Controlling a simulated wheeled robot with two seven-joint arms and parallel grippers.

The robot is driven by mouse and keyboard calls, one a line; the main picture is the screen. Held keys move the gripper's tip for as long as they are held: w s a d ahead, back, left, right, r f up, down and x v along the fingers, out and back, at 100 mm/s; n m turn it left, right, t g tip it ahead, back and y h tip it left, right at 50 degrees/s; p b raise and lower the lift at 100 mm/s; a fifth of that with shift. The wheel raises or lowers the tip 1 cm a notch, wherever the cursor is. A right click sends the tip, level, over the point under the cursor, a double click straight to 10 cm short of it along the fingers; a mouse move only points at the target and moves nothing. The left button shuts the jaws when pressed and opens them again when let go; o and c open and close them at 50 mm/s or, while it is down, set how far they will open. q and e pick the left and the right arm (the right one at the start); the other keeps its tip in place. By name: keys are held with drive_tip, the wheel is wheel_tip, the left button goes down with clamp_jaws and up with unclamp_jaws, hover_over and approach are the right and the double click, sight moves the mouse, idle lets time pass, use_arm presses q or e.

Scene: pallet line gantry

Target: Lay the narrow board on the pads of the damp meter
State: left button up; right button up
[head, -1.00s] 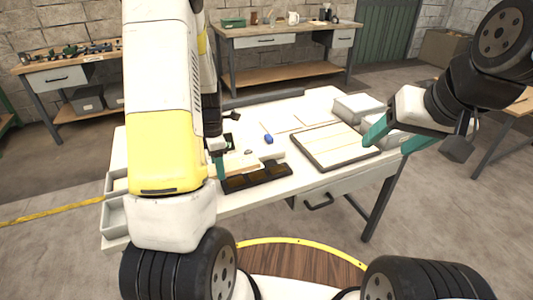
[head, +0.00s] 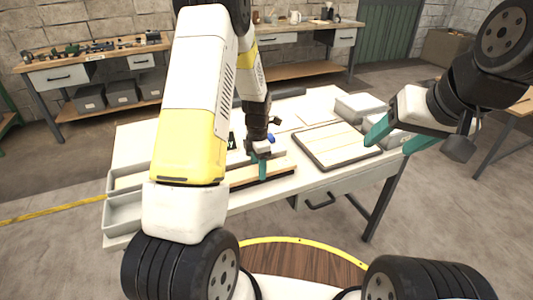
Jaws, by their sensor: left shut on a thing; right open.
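My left gripper (head: 263,168) is shut on the narrow board (head: 282,165), a pale wooden strip, near the front edge of the white table. The board is over the damp meter (head: 282,179), a long dark strip whose pads it now hides; only the meter's dark front edge shows. I cannot tell whether the board touches the pads. My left arm hides the board's left part. My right gripper (head: 398,138) is open and empty, in the air by the table's right end, with its green fingers wide apart.
A dark-framed tray (head: 338,164) with pale boards lies on the right of the table. Grey bins (head: 359,105) stand behind it, and more grey bins (head: 124,215) sit at the left end. A small blue object (head: 271,138) is just behind my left gripper.

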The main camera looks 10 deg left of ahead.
use_arm(q)
drive_tip(key=shift+f, duration=0.15)
drive_tip(key=o, duration=1.5)
